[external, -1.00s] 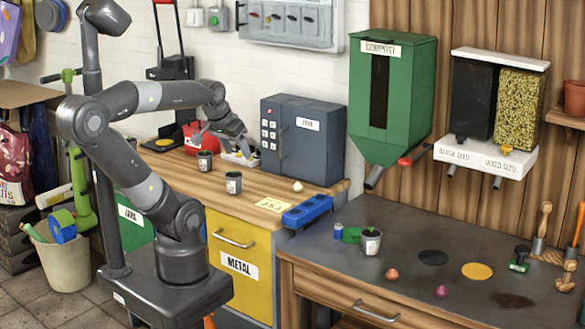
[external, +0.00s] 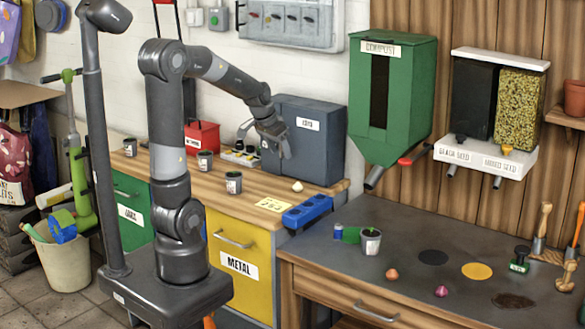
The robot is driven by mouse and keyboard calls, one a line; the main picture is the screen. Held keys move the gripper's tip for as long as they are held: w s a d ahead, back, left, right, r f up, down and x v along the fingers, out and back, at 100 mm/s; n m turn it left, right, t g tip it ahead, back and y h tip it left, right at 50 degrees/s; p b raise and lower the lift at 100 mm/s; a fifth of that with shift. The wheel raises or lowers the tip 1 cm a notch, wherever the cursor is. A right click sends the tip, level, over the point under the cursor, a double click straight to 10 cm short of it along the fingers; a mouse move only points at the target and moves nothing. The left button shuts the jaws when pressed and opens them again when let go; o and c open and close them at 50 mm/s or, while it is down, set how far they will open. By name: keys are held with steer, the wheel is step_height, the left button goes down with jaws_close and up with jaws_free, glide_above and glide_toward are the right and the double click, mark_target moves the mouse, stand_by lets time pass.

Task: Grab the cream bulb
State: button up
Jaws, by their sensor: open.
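The cream bulb (external: 297,186) is small and pale, with a pointed top. It sits on the wooden counter (external: 320,188) near its right end, behind the blue tray. My gripper (external: 284,152) is open and empty, in front of the grey safe (external: 322,138). It hangs above and a little left of the cream bulb, apart from it, with its fingers tilted downward.
Dark pots stand on the counter, one nearer (external: 233,182). An orange-brown bulb (external: 392,274) and a purple bulb (external: 441,291) lie on the lower grey bench (external: 345,212).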

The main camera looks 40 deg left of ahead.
steer(key=w+f, duration=0.5)
steer(key=w, duration=0.1)
glide_above(296, 184)
steer(key=s, duration=0.2)
steer(key=shift+m, duration=0.3)
step_height(296, 184, down, 5)
steer(key=shift+w+r, duration=0.1)
steer(key=shift+w, duration=0.05)
steer(key=shift+s+a+x, duration=0.1)
steer(key=shift+x, duration=1.25)
steer(key=shift+s+a+x, duration=0.1)
steer(key=shift+a+x, duration=0.05)
steer(key=shift+x, duration=1.2)
steer(key=shift+c, duration=0.6)
steer(key=c, duration=0.9)
steer(key=shift+c, duration=0.2)
